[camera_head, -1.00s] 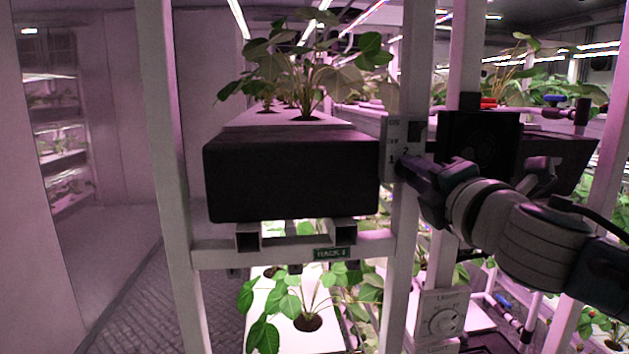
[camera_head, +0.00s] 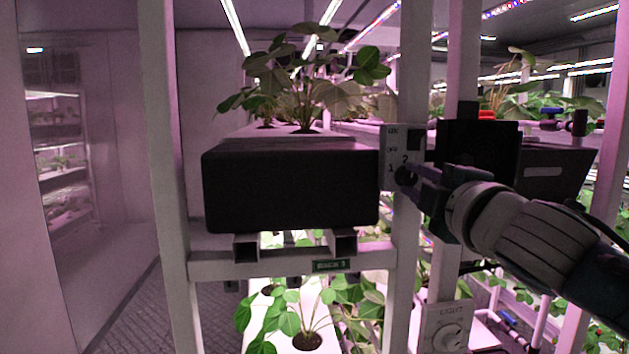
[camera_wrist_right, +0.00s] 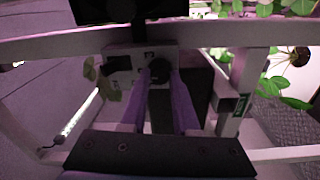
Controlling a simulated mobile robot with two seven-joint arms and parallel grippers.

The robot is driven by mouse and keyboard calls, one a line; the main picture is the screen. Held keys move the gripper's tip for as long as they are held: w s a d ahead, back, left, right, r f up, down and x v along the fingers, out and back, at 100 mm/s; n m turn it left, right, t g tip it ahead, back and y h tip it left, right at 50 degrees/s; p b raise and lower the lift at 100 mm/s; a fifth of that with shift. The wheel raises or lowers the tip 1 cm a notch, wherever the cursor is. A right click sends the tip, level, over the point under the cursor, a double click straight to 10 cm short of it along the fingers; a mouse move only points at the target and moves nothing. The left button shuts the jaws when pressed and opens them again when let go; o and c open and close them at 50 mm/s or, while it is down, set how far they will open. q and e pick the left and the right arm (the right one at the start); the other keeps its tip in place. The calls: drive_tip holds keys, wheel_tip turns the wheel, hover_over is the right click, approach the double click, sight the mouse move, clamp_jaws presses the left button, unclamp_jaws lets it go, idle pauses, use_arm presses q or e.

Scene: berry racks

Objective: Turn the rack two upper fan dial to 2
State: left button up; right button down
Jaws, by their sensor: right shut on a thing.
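The fan dial (camera_wrist_right: 157,71) is a small dark round knob on a pale panel (camera_head: 396,142) on the white rack post. The panel carries OFF, 1 and 2 marks. My right gripper (camera_head: 406,174) reaches in from the right and covers most of the dial in the head view. In the right wrist view its two purple-grey fingers (camera_wrist_right: 160,82) are shut on the dial, one on each side. The dial's pointer is hidden, so I cannot tell its setting. My left gripper is not in view.
A black box front (camera_head: 290,187) stands left of the panel, below a planted tray. A small green rack label (camera_head: 331,265) is under it; its number is hard to read. A separate LIGHT dial (camera_head: 449,336) sits lower. Posts stand close around my right arm.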

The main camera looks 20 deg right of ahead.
idle(0.3)
drive_tip(key=c, duration=0.7)
unclamp_jaws()
drive_tip(key=shift+o, duration=0.2)
drive_tip(key=b+v, duration=0.4)
drive_tip(key=v, duration=0.6)
